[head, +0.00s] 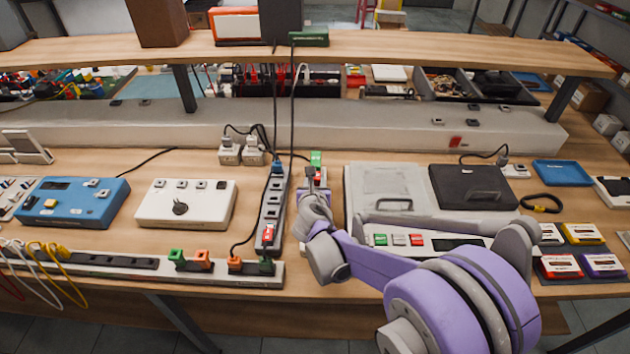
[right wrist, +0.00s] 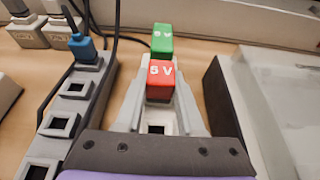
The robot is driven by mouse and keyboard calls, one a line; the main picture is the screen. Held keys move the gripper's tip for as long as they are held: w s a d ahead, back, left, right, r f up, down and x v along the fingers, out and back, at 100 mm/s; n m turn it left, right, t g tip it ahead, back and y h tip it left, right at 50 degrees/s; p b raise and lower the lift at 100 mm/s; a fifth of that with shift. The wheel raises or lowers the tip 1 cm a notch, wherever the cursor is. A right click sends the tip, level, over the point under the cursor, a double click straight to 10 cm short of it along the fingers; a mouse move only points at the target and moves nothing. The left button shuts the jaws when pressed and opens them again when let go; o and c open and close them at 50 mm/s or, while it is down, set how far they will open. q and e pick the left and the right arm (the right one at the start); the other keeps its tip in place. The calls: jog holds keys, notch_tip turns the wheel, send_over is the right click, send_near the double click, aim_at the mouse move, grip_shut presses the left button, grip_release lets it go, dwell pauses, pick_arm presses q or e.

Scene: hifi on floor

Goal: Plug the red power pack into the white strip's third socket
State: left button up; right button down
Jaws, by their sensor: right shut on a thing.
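My right gripper (right wrist: 160,112) is shut on the red power pack (right wrist: 161,80), a block marked "5V", with one grey finger on each side. It is above a pale socket strip, mostly hidden by my fingers; one open square socket (right wrist: 156,129) shows on the near side of the pack. A green pack (right wrist: 162,40) stands just behind the red one. In the head view, the gripper (head: 316,187) hides most of this strip; the red pack (head: 319,175) and green pack (head: 316,158) show beyond it. I cannot tell whether the red pack is seated. My left gripper is out of view.
A grey strip (right wrist: 73,106) with a blue plug (right wrist: 82,46) and open sockets runs close on the left. A dark-sided case (right wrist: 218,100) stands close on the right. Black cables hang behind.

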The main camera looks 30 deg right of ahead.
dwell(0.4)
jog(key=shift+c, duration=2.2)
grip_release()
jog(key=p+v, duration=0.1)
jog(key=v, duration=0.9)
jog(key=shift+s+a+r, duration=0.1)
jog(key=shift+s+a, duration=0.1)
jog(key=shift+s+r, duration=0.15)
jog(key=shift+r, duration=0.15)
notch_tip(320, 180, up, 5)
jog(key=p, duration=0.4)
jog(key=shift+r+p, duration=0.2)
jog(key=shift+p, duration=0.1)
